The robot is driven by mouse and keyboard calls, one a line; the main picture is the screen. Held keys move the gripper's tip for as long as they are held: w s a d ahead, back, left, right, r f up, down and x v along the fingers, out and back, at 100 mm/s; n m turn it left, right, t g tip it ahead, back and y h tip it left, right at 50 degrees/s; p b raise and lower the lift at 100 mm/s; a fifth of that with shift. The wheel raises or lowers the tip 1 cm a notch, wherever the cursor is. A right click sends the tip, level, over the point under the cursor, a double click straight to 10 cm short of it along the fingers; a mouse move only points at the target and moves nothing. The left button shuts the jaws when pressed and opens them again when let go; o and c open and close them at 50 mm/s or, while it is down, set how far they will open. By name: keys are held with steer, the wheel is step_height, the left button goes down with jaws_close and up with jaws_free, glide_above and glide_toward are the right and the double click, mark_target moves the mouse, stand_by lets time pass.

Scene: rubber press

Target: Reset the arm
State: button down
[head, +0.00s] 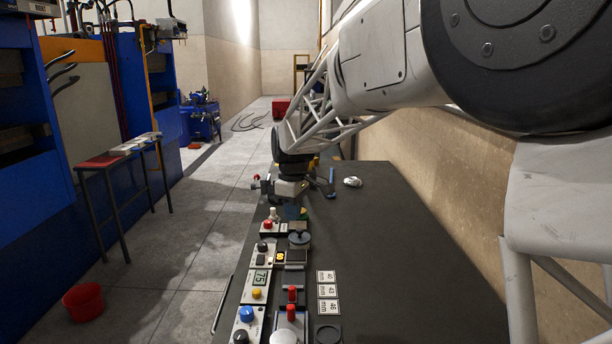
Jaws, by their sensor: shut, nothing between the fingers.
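My arm reaches in from the right in the head view, over the dark table (405,240), and its wrist points down near the table's far left part. My gripper (293,211) is at the end of it, small in the picture, shut and empty. It is just beyond the row of control panels and close above them. I cannot tell whether its fingertips touch anything.
A panel with a "75" display (260,277), a blue knob (246,314) and red-topped levers (292,294) line the table's left edge. Number cards (327,291) lie beside them. A white mouse-like object (352,182) lies farther back. The table's right part is clear.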

steer(key=s+d+r+m+t, duration=0.1)
steer(key=s+d+r+m, duration=0.25)
steer(key=s+d, duration=0.6)
steer(key=s+d+f+m, duration=0.2)
steer(key=s+d+m, duration=0.1)
steer(key=s, duration=0.7)
steer(key=s+d+f+m+t, duration=0.1)
steer(key=s+d+m, duration=0.3)
steer(key=s, duration=0.7)
steer(key=s+d+f+m+t, duration=0.1)
steer(key=s+d+f+m, duration=0.2)
steer(key=s, duration=0.7)
steer(key=d, duration=0.2)
steer(key=shift+s+d+f, duration=0.2)
steer(key=shift+s+d, duration=0.1)
steer(key=shift+w+m, duration=0.1)
steer(key=shift+m, duration=0.15)
